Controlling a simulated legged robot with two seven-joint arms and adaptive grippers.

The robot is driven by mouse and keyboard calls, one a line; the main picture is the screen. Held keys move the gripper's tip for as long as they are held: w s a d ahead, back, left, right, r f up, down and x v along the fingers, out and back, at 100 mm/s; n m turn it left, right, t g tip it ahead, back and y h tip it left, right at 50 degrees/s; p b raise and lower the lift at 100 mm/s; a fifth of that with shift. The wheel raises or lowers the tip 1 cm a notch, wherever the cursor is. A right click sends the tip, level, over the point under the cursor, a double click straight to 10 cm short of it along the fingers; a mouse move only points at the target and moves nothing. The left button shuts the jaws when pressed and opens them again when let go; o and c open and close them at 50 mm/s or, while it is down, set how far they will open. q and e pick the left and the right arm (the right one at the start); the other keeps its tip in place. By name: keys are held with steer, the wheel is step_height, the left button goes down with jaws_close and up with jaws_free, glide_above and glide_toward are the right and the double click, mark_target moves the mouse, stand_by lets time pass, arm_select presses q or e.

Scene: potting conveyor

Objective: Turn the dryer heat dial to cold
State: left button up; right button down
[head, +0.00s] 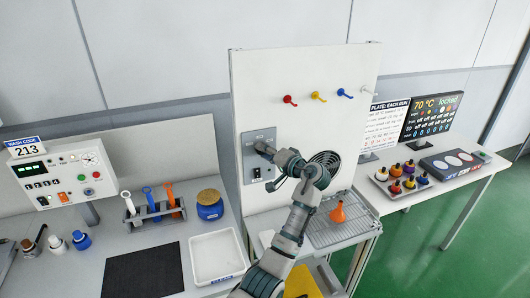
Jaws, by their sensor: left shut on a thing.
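The dryer's grey control plate (248,150) is fixed to the left side of an upright white panel. My left gripper (266,149) is at this plate, shut on the heat dial. The gripper hides most of the dial, so its pointer and setting cannot be read. A small dark switch (257,173) sits below it on the plate. The round dryer vent (328,160) is to the right, partly behind my left arm. My right gripper is not in view.
Several coloured hooks (317,96) stick out of the panel above. A wire rack (345,231) with an orange funnel (338,213) is below. Left are a white tray (236,257), a blue jar (209,206) and a tool holder (134,219). A bottle tray (384,186) stands right.

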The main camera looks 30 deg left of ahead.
arm_select(q)
steer(key=shift+w, duration=0.1)
stand_by(0.4)
steer(key=o, duration=1.1)
steer(key=shift+o, duration=0.2)
steer(key=shift+w+a+f, duration=0.1)
steer(key=shift+w, duration=0.05)
steer(key=v, duration=1.2)
steer(key=shift+w, duration=0.1)
